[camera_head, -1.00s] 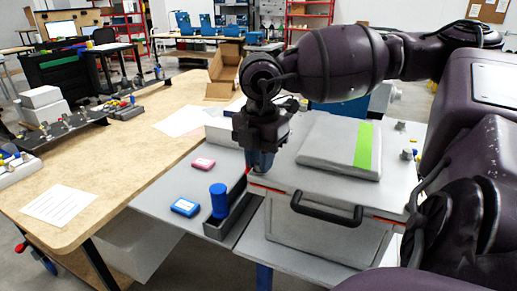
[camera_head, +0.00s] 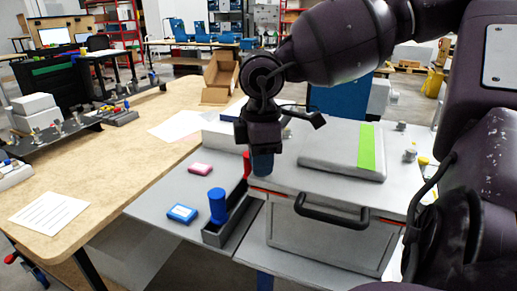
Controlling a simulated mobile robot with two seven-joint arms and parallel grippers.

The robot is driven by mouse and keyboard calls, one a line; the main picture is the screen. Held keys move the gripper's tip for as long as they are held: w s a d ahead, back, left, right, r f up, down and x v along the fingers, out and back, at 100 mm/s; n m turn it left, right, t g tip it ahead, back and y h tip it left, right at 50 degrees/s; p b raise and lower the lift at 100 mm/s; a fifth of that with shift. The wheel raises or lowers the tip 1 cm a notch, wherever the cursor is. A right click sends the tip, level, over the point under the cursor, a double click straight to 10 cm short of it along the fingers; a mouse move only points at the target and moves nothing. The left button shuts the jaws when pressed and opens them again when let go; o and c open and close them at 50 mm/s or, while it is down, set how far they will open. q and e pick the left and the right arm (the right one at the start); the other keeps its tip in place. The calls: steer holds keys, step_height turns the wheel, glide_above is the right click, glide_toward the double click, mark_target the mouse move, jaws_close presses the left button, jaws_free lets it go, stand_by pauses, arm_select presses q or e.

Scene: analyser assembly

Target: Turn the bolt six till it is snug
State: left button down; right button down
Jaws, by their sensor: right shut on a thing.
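My right gripper (camera_head: 262,152) points straight down at the left back edge of the analyser (camera_head: 330,240), a grey box with a black handle and a pale top. It is shut on a blue cylindrical thing (camera_head: 262,166), which looks like a tool handle and is upright. Its lower end meets the analyser's top edge, as far as I can see. Bolt six cannot be made out; the gripper and the blue thing cover that spot. My left gripper is not in view.
A raised grey panel (camera_head: 318,155) with a green stripe lies on the analyser's top, right of the gripper. A narrow dark tray (camera_head: 238,227) with a blue cylinder (camera_head: 217,206) stands at front left.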

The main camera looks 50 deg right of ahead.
steer(key=shift+m+b, duration=0.45)
steer(key=shift+m, duration=0.95)
steer(key=shift+r+m+b, duration=0.1)
steer(key=shift+m+b, duration=0.25)
steer(key=shift+m, duration=0.05)
steer(key=c, duration=1.1)
jaws_free()
steer(key=shift+o, duration=0.5)
